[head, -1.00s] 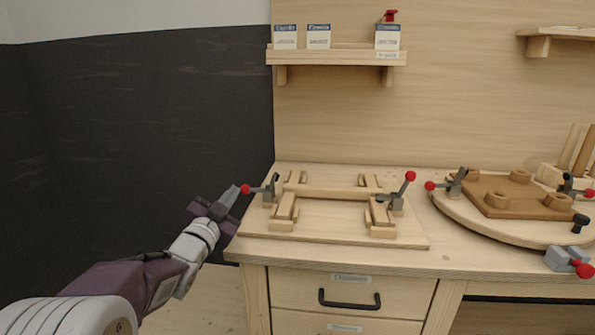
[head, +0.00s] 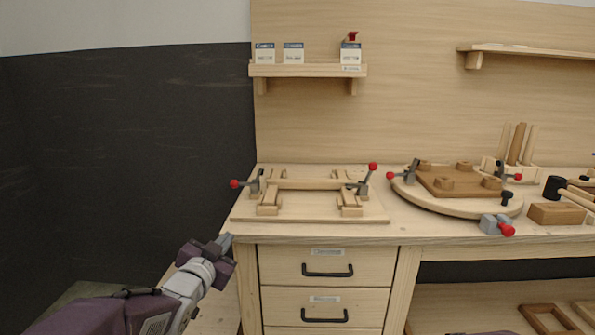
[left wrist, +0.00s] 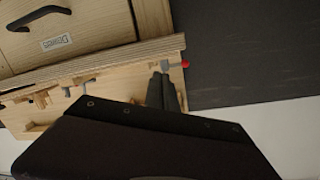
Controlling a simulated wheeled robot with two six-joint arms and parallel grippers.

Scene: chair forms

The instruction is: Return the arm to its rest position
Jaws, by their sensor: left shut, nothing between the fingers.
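My left gripper (head: 225,240) is shut and empty, just off the front left corner of the workbench (head: 420,232) in the head view. In the left wrist view the shut fingers (left wrist: 163,92) show in front of the bench's edge. A wooden chair-frame form (head: 375,212) lies on the bench beyond the gripper, apart from it. It has red-knobbed clamps at its left (head: 250,184) and right (head: 364,180). My right gripper is in neither view.
Drawers (head: 327,268) with dark handles are below the bench top. A shelf (head: 308,70) holds small boxes. The floor left of the bench looks free.

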